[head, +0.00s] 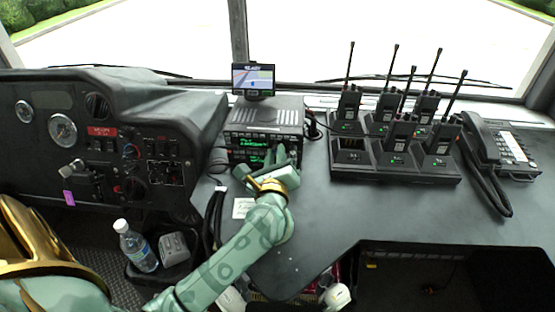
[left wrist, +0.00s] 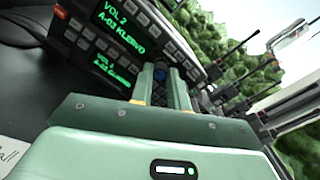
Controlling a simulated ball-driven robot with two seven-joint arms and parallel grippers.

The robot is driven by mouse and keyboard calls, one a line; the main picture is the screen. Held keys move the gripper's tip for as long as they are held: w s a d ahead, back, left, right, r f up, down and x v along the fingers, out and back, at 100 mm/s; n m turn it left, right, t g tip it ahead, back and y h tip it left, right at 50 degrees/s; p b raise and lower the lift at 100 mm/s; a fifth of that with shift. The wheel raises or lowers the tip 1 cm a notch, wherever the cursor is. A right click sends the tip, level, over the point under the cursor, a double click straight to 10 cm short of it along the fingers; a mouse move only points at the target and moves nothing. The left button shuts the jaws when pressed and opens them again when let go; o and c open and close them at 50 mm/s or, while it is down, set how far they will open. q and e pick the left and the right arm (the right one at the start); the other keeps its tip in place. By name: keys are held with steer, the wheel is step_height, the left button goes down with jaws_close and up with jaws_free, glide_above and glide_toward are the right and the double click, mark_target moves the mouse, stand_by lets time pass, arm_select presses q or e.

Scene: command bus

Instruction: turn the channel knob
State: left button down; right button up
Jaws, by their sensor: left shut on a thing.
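The radio (head: 265,118) sits on the counter below a small screen, with lit green text on its front. It also shows in the left wrist view (left wrist: 100,35), tilted, with "VOL 2" in green. My left gripper (head: 277,158) is at the right part of the radio's front. In the left wrist view its two fingers (left wrist: 161,82) are shut on a small dark knob (left wrist: 160,74) with a blue spot, at the radio face. The head view hides the knob behind the gripper. My right gripper is not in view.
A charger rack (head: 395,165) with several handheld radios stands to the right, and a desk phone (head: 500,145) beyond it. The dashboard (head: 100,130) is at left. A water bottle (head: 137,247) stands below it. The counter between radio and rack is clear.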

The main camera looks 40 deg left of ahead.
arm_select(q)
steer(key=n+b, duration=0.1)
steer(key=n, duration=0.2)
steer(key=shift+f+b, duration=0.3)
steer(key=shift+b, duration=0.1)
steer(key=shift+r+n+b, duration=0.1)
steer(key=shift+n+b, duration=0.35)
steer(key=shift+n, duration=0.35)
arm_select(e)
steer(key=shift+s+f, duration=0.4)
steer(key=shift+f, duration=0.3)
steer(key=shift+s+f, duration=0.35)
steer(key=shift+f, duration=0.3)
arm_select(q)
steer(key=c, duration=1.3)
jaws_free()
steer(key=shift+r, duration=0.15)
steer(key=shift+c, duration=0.2)
steer(key=p+v, duration=0.1)
steer(key=v, duration=1.5)
steer(key=shift+s+d+r, duration=0.1)
steer(key=shift+s+r, duration=0.05)
steer(key=shift+s, duration=0.05)
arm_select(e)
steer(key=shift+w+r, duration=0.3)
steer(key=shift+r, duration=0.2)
arm_select(q)
steer(key=shift+r, duration=0.1)
